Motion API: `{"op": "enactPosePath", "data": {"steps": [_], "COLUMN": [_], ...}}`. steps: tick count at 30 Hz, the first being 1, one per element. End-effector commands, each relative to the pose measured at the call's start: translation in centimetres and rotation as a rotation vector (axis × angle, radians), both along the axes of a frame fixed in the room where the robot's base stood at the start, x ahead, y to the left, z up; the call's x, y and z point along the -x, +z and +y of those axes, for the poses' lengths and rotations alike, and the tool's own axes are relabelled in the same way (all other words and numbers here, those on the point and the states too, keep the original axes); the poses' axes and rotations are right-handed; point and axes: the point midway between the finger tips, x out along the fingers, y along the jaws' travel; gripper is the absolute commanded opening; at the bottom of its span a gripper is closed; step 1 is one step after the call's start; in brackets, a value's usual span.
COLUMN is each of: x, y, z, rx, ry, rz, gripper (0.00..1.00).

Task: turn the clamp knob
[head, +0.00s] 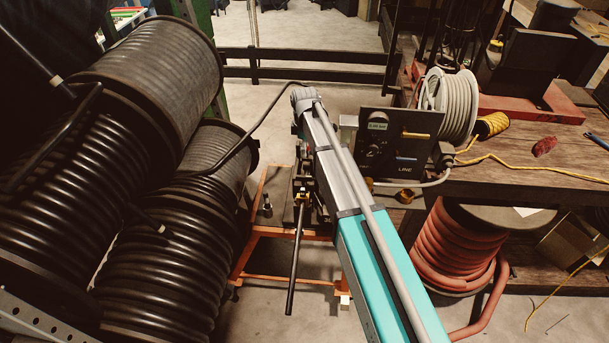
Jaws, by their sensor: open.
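The hose crimper (302,192) appears as a dark tool with brass-coloured parts on an orange-framed stand. Its long dark lever (295,262) points down toward the front. I cannot make out the clamp knob for certain. My teal and grey arm (375,262) reaches from the bottom right up to a grey joint (304,98) and covers part of the crimper's right side. My gripper is not visible; the arm hides whatever is behind it.
Large black hose reels (150,75) crowd the left, and a black hose (245,138) runs from them to the arm's far end. A dark gauge panel (395,150) and a grey hose coil (452,100) stand right on the wooden bench (510,165). A red hose reel (450,250) sits below.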

Motion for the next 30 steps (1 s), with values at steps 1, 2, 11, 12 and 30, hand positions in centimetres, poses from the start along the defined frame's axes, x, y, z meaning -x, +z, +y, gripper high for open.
{"op": "enactPosePath", "data": {"steps": [1, 2, 11, 12, 30], "x": [-0.2, -0.2, -0.3, -0.3, -0.3], "y": [0.0, 0.0, 0.0, 0.0, -3.0], "z": [0.0, 0.0, -0.4, -0.4, -0.6], "rx": [0.004, 0.005, 0.005, 0.005, 0.004], "ry": [0.004, 0.005, 0.000, -0.001, -0.004], "rz": [0.000, 0.000, 0.000, 0.000, 0.000], "gripper": [0.54, 0.54, 0.54, 0.54, 0.54]}}
